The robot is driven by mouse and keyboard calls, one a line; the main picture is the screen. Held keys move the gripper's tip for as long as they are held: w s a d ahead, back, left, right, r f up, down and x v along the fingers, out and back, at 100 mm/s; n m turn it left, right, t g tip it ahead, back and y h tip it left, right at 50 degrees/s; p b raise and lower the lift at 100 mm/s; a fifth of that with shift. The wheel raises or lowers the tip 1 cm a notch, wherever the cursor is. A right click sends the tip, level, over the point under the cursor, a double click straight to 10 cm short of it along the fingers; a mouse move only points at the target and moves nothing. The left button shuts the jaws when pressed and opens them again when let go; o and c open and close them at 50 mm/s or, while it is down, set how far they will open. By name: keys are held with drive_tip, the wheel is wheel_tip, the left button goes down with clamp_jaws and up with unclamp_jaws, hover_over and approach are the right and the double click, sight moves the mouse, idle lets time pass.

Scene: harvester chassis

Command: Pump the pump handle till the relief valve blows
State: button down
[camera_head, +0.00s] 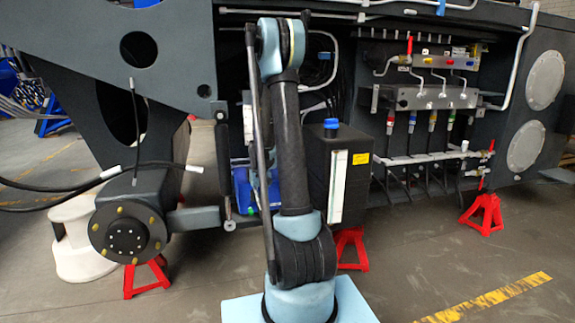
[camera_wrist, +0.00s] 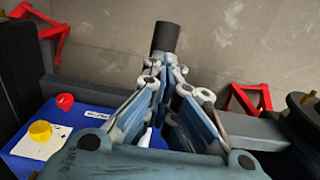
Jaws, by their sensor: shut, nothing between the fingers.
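In the wrist view, my gripper (camera_wrist: 164,92) has its fingertips together, with nothing seen held between them. A short black cylinder (camera_wrist: 165,37), which looks like the grip of the pump handle, stands just beyond the fingertips. I cannot tell whether they touch it, and its lower part is hidden by the fingers. A blue pump unit (camera_wrist: 90,120) lies below and to the left, with a red knob (camera_wrist: 65,101) and a yellow knob (camera_wrist: 40,131). In the head view, the blue unit (camera_head: 241,190) is partly behind my arm. I cannot make out the relief valve.
A black tank with a blue cap (camera_head: 330,124) stands right of my arm. A valve panel (camera_head: 430,97) with pipes and hoses is farther right. Red stands (camera_head: 484,212) support the chassis. A round hub (camera_head: 127,233) juts out at the left. The front right floor is clear.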

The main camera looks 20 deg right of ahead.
wheel_tip(320, 180, up, 12)
drive_tip(key=s, duration=0.1)
drive_tip(key=shift+s+r, duration=0.2)
idle(0.5)
drive_tip(key=shift+f, duration=0.1)
drive_tip(key=shift+w+f, duration=0.2)
drive_tip(key=shift+f, duration=1.35)
drive_tip(key=shift+w+f, duration=0.15)
drive_tip(key=shift+f, duration=1.35)
wheel_tip(320, 180, up, 8)
drive_tip(key=shift+s, duration=0.1)
